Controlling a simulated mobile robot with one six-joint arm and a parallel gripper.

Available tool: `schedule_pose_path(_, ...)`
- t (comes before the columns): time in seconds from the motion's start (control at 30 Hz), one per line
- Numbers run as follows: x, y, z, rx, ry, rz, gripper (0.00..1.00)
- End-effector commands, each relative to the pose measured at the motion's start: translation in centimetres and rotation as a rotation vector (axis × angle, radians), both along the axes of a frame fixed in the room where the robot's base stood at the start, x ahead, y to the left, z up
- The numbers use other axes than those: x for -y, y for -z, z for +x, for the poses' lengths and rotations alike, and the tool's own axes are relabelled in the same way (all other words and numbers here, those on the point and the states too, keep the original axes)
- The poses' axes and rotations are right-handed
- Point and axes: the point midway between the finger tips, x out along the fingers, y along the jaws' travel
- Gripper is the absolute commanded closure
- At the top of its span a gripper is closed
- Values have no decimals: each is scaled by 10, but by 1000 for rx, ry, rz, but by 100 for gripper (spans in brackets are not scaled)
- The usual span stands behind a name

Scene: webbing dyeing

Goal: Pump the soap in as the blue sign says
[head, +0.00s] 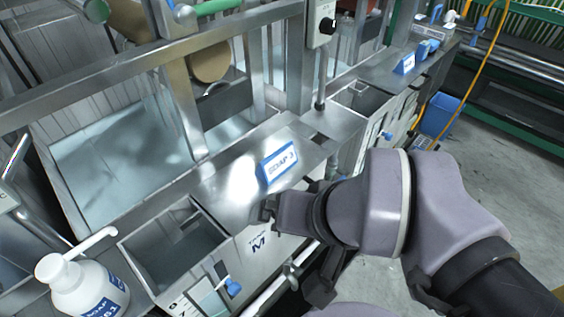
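A white pump bottle (88,291) with a blue soap label stands at the bottom left. Its nozzle (92,243) points right, over the near edge of a small steel tank (128,252). A blue and white sign (279,166) stands on the steel ledge right of that tank. It appears to read "SOAP" with a character after it that I cannot read surely. My gripper (268,209) is just below the sign, well right of the bottle, touching neither as far as I can see. Its fingers are small and dark, so I cannot tell whether they are open.
A large bath (110,165) of pale liquid lies behind the ledge. A second small tank (362,98) and another blue sign (404,64) are farther right. A blue bin (439,115) and a yellow hose (470,75) are at right. Grey floor (500,150) is open there.

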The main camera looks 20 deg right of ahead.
Motion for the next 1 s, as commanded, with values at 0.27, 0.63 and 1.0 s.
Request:
schedule_pose_path(0.27,0,0,0,0,0,0,9)
schedule_pose_path(0.63,0,0,0,0,0,0,81)
schedule_pose_path(1.0,0,0,0,0,0,0,100)
